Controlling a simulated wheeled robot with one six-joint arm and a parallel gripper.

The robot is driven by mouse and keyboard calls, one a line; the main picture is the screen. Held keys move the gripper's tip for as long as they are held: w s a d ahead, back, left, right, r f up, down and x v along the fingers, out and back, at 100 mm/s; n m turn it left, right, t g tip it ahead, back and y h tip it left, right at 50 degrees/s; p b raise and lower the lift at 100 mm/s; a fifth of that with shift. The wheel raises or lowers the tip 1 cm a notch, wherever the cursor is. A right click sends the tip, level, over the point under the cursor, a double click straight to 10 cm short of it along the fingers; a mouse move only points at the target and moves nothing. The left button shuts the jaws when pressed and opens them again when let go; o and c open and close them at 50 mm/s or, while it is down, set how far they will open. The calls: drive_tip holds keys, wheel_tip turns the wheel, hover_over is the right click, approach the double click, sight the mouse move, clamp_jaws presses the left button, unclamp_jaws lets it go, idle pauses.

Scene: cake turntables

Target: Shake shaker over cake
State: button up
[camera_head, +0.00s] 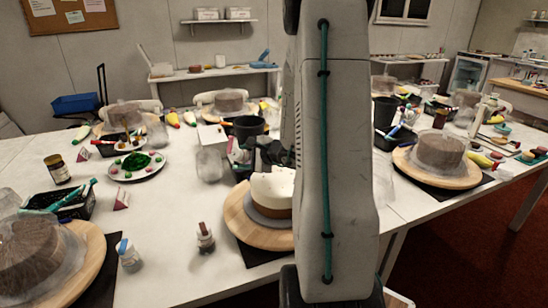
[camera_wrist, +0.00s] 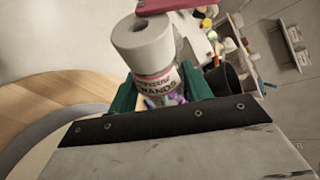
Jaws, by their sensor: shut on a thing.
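My gripper (camera_wrist: 157,92) is shut on a shaker (camera_wrist: 145,45), with its green fingers on either side of the labelled body. The shaker has a white top with a hole in its end and appears tilted in the wrist view. In the head view my gripper (camera_head: 245,155) shows only partly, just behind the cake, and I cannot make out the shaker clearly there. The cake (camera_head: 272,185), white icing over brown, stands on a round wooden turntable (camera_head: 236,222). My arm hides its right side. The turntable also fills the wrist view's left (camera_wrist: 70,88).
A clear glass (camera_head: 209,164) and a dark pot (camera_head: 247,127) stand behind. Wrapped brown cakes are at left (camera_head: 28,252) and right (camera_head: 440,150).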

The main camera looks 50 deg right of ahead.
drive_tip(key=s+d+m, duration=0.1)
drive_tip(key=s+d, duration=0.1)
drive_tip(key=s+d+m, duration=0.1)
drive_tip(key=s+d, duration=0.1)
drive_tip(key=s, duration=0.1)
drive_tip(key=s+d+h, duration=0.1)
drive_tip(key=s+d, duration=0.1)
drive_tip(key=shift+s+d+f+m, duration=0.15)
drive_tip(key=shift+d+f+m, duration=0.1)
drive_tip(key=shift+m, duration=0.15)
drive_tip(key=a+m+y, duration=0.2)
drive_tip(key=shift+a+r+m, duration=0.15)
drive_tip(key=shift+r+m, duration=0.1)
drive_tip(key=shift+m, duration=0.05)
drive_tip(key=a+m+y, duration=0.2)
drive_tip(key=shift+s+a+r+m+y, duration=0.15)
drive_tip(key=shift+r+m+y, duration=0.1)
drive_tip(key=shift+m+y, duration=0.15)
